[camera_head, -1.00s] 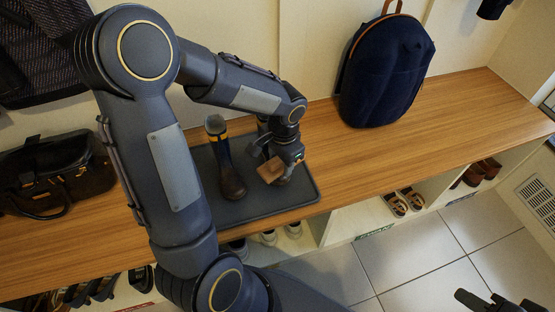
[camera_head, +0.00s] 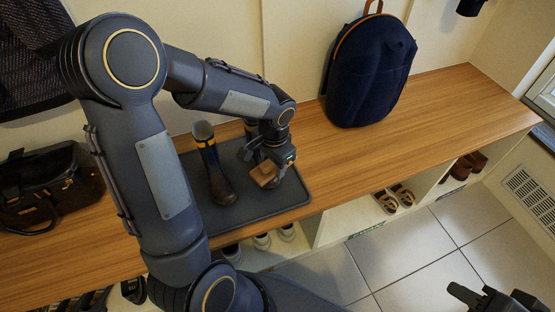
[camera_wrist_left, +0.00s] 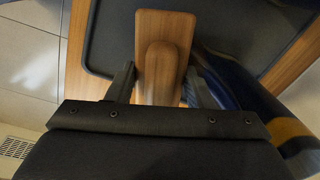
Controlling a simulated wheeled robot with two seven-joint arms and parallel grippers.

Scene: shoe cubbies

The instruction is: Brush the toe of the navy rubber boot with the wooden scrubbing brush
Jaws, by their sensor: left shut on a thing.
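My left gripper (camera_head: 268,160) is shut on the wooden scrubbing brush (camera_head: 264,176), just above the dark tray (camera_head: 240,212). In the left wrist view the brush (camera_wrist_left: 163,50) sits between the two fingers, its rounded handle towards the camera. A second boot (camera_head: 250,130) is mostly hidden behind my left gripper. A navy boot with a yellow band (camera_wrist_left: 285,128) is close at right in the wrist view. My right gripper (camera_head: 492,298) is empty, partly cut off.
The tray lies on a long wooden bench (camera_head: 420,125). A navy backpack (camera_head: 370,70) stands on it to the right, and a black bag (camera_head: 50,185) to the left. Sandals (camera_head: 394,198) and other shoes sit in cubbies below. The bench's right end is clear.

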